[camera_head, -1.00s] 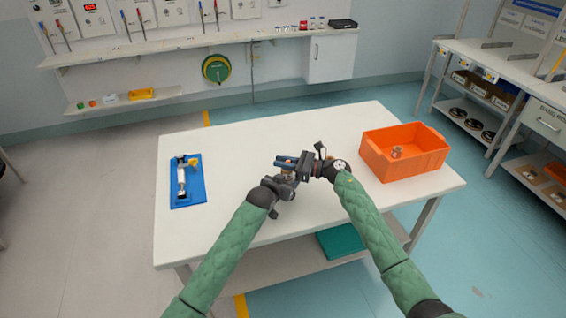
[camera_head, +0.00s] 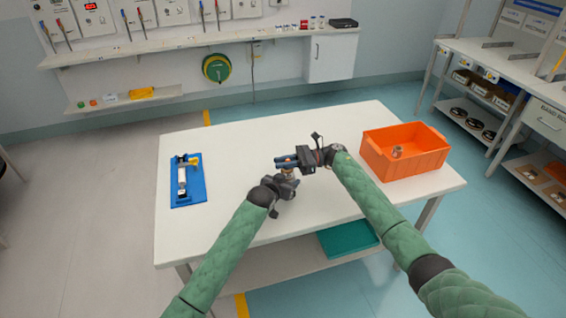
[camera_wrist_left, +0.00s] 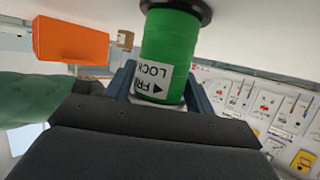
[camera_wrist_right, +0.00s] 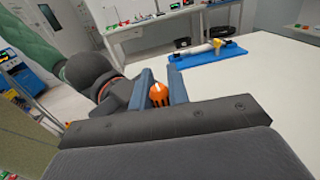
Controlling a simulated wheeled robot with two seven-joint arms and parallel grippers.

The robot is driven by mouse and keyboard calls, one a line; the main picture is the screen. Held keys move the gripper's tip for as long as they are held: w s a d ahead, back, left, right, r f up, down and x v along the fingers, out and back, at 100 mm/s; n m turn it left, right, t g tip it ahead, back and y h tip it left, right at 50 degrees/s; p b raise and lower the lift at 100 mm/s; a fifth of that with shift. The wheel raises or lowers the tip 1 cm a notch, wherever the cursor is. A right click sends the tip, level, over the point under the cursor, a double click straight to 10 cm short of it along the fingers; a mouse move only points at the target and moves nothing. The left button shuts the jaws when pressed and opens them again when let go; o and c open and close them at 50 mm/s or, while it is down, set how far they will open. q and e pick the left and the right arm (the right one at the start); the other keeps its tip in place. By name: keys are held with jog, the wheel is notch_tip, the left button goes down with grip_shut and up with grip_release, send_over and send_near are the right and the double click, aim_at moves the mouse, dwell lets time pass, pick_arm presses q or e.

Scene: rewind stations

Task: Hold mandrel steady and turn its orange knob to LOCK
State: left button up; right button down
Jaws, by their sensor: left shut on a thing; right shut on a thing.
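The mandrel shows in the left wrist view as a green cylinder (camera_wrist_left: 168,45) with a black flange and a white label. The label reads LOCK and part of FREE, with a black arrow. My left gripper (camera_wrist_left: 162,95) is shut on the mandrel, its blue fingers on both sides. In the right wrist view the orange knob (camera_wrist_right: 158,94) with pale marks sits between the fingers of my right gripper (camera_wrist_right: 161,88), which is shut on it. In the head view my right gripper (camera_head: 284,163) is just above my left gripper (camera_head: 284,181), and the hands mostly hide the mandrel.
On the white table (camera_head: 240,140), a blue fixture (camera_head: 197,187) with a pale roller stands at left. An orange bin (camera_head: 415,165) with a small metallic part (camera_head: 397,152) inside stands at right. A teal tray (camera_head: 347,238) lies on the lower shelf. The table's middle back is clear.

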pick_arm(q)
jog(key=shift+d, duration=0.1)
pick_arm(e)
jog(key=shift+s+n+g+h, duration=0.1)
jog(key=shift+n+g+h, duration=0.4)
jog(key=shift+n+g, duration=0.8)
jog(key=shift+d+g, duration=0.1)
jog(key=shift+g, duration=0.3)
jog(key=c, duration=1.3)
grip_release()
jog(key=shift+c, duration=0.2)
jog(key=v, duration=1.2)
pick_arm(q)
jog(key=o, duration=1.2)
